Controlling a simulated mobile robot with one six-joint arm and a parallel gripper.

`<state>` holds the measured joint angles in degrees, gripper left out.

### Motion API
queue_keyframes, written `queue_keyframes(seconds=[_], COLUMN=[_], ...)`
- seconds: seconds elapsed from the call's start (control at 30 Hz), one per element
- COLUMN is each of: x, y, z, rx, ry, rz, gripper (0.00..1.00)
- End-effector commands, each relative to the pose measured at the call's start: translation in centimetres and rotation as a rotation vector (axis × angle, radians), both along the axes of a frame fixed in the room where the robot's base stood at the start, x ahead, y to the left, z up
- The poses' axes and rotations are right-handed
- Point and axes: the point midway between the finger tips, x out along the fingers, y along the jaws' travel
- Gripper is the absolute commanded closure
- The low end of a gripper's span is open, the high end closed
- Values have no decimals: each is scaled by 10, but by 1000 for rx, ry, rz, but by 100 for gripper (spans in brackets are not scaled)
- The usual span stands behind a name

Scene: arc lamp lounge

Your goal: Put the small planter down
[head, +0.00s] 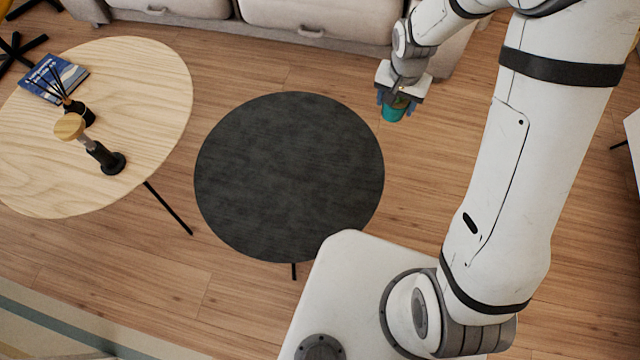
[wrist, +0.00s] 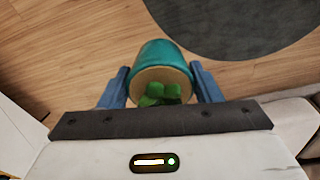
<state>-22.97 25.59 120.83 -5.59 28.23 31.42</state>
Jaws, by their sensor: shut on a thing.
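The small planter (wrist: 160,65) is a teal pot with a green plant in its pale top. It also shows in the head view (head: 393,112), at the right of the dark round table. My gripper (head: 395,103) is shut on the planter and holds it in the air over the wooden floor. In the wrist view the two blue fingers of my gripper (wrist: 163,88) press on both sides of the pot. The gripper partly hides the planter in the head view.
The dark round table (head: 288,175) is bare. A light wooden table (head: 140,90) at the left carries a book (head: 55,77), a reed diffuser (head: 80,112) and a dark object with a wooden top (head: 105,157). A beige sofa (head: 310,22) stands behind.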

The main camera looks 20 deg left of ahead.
Motion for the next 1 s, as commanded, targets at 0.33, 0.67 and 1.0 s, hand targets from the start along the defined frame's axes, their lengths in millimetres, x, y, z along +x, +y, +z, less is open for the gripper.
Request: queue_keyframes(seconds=[0.33, 0.67, 1.0], x=[-64, -104, -107], y=[108, 153, 155], z=[-111, -150, -200], rx=[-3, -2, -4], ry=[-6, -15, -14], rz=[-42, -79, -82], gripper=[72, 72, 72])
